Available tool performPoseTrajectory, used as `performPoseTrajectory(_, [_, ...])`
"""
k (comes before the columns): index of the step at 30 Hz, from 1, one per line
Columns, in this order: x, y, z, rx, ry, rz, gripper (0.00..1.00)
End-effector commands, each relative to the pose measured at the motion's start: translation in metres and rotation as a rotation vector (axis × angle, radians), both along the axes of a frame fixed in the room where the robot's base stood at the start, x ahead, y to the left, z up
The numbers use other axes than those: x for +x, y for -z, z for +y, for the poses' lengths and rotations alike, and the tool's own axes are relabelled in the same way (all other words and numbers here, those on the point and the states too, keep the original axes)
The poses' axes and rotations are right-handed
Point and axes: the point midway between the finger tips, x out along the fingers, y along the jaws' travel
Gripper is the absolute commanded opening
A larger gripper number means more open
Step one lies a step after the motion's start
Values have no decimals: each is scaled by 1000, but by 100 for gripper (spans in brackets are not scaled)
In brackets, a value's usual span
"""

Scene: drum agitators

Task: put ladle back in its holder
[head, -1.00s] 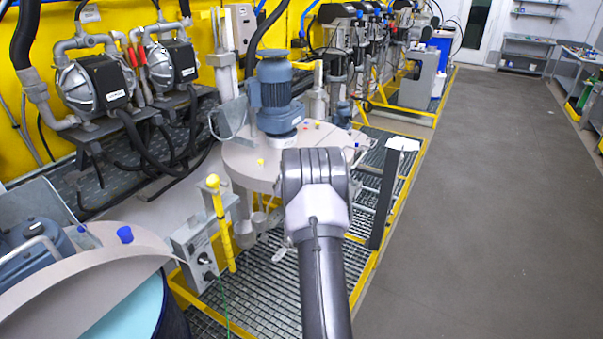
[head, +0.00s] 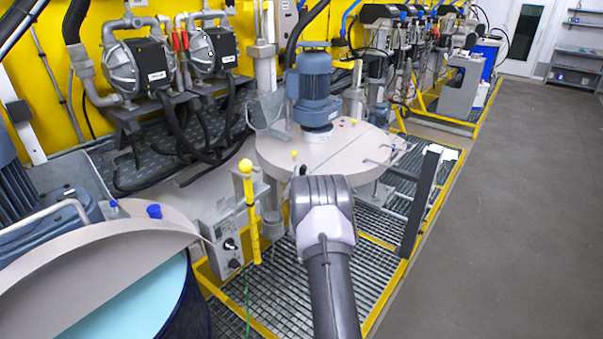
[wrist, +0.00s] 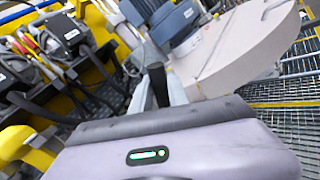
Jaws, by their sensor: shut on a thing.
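My gripper (wrist: 157,88) shows in the wrist view as a dark finger standing up from the grey wrist housing. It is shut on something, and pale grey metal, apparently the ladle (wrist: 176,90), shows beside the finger. The ladle's bowl cannot be made out. In the head view my own wrist hides the gripper and what it holds. Grey cup-like parts (head: 271,222) sit beside the yellow post, left of my wrist. I cannot tell whether they are the ladle's holder.
An open drum of pale blue liquid (head: 140,305) is at lower left, its lid (head: 95,265) tilted. A round lid with a blue motor (head: 314,90) stands beyond my wrist. A yellow post (head: 250,215) and control box (head: 222,240) are left. The aisle floor (head: 490,220) is clear.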

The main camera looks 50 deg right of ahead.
Motion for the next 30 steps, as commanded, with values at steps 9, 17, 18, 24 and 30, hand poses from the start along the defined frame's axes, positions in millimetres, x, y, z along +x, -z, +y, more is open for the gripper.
performPoseTrajectory(9, [0,-1,0,-1,0,-1,0])
performPoseTrajectory(17, [0,9,0,-1,0,-1,0])
performPoseTrajectory(18, [0,11,0,-1,0,-1,0])
performPoseTrajectory(24, [0,19,0,-1,0,-1,0])
performPoseTrajectory(30, [0,26,0,-1,0,-1,0])
